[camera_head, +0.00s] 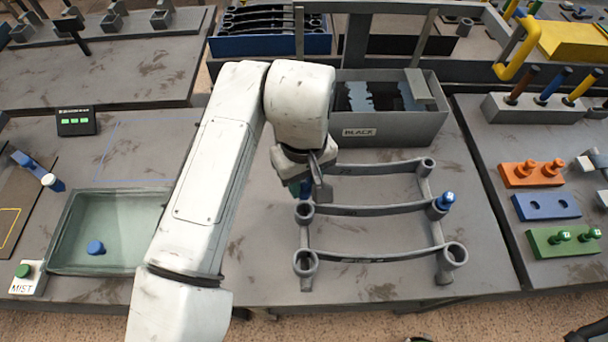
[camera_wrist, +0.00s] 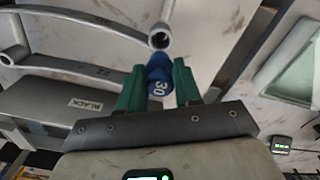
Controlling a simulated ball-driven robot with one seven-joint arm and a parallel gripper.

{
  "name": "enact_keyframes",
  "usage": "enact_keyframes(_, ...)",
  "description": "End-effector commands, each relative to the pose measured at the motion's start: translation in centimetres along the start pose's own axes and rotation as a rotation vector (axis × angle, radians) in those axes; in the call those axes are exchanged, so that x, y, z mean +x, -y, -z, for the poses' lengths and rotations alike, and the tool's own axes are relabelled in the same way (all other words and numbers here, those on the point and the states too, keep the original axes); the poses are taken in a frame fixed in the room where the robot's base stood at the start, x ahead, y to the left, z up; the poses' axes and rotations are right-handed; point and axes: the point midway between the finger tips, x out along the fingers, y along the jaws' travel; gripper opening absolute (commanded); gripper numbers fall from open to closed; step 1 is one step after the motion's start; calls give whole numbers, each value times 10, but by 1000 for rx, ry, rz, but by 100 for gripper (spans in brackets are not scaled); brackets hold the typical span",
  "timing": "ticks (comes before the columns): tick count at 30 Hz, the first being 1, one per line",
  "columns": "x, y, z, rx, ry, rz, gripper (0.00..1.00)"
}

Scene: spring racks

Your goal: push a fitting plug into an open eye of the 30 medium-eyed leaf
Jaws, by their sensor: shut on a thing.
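My gripper (camera_wrist: 160,88) is shut on a blue plug (camera_wrist: 160,75) marked 30, held between its green fingers. In the head view my gripper (camera_head: 301,188) is over the rack's left side, and the arm largely hides the held plug. The middle leaf (camera_head: 370,211) has an open left eye (camera_head: 304,212); an open eye (camera_wrist: 160,37) shows just past the plug in the wrist view. I cannot tell whether they touch. Another blue plug (camera_head: 445,201) stands in the middle leaf's right eye. The front leaf (camera_head: 375,256) has larger, empty eyes. The back leaf (camera_head: 380,168) is partly hidden by my gripper.
A grey box marked BLACK (camera_head: 390,130) stands behind the rack. A blue holder (camera_head: 547,206) with empty holes lies right, between orange (camera_head: 532,174) and green (camera_head: 565,242) holders bearing plugs. A glass-like basin (camera_head: 65,225) at left contains a blue piece (camera_head: 96,247).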

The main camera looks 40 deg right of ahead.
Motion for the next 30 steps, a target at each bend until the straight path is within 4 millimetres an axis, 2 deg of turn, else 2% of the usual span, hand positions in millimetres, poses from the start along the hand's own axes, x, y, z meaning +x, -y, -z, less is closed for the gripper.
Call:
enact_keyframes(5, -1, 0, -1, -4, 0, -2, 12)
enact_keyframes(21, 44, 0, -1, -3, 2, -2, 12)
enact_keyframes(30, 53, 0, -1, -2, 1, 0, 12)
